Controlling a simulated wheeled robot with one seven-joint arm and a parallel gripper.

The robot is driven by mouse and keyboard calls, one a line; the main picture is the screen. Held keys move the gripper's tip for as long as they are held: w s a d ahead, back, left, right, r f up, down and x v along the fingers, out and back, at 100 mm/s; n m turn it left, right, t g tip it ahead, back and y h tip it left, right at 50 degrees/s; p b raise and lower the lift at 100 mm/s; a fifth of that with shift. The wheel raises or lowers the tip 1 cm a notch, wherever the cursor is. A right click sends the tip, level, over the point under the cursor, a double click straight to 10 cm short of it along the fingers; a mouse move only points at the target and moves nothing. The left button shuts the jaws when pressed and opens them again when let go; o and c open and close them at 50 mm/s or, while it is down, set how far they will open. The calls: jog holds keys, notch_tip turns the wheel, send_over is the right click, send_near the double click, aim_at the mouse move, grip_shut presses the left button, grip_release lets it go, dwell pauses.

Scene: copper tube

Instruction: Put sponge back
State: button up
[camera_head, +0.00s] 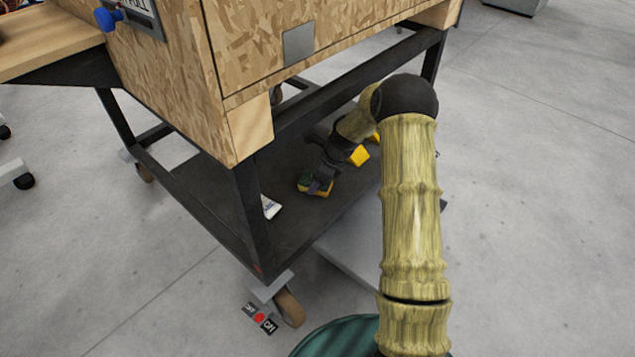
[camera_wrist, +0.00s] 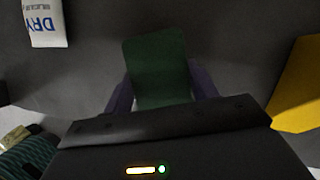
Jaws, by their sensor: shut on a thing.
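The sponge (camera_head: 303,187), green on top with a yellow layer, is at my gripper on the dark lower shelf (camera_head: 225,205) of the wheeled cart. In the wrist view the sponge (camera_wrist: 158,65) shows its green face between the two purple fingers. My gripper (camera_head: 319,188) is shut on the sponge; its fingers (camera_wrist: 160,92) lie on either side of it. Whether the sponge touches the shelf or is just above it, I cannot tell.
A white packet marked DRY (camera_wrist: 44,22) lies left of the sponge; it also shows in the head view (camera_head: 270,207). A yellow object (camera_head: 358,156) is to the right. The cart's black posts and wooden box (camera_head: 170,80) stand around and above my arm.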

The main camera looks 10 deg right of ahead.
jog(key=o, duration=1)
jog(key=shift+f, duration=0.1)
jog(key=shift+c, duration=0.2)
jog(key=p+v, duration=0.7)
jog(key=v, duration=0.5)
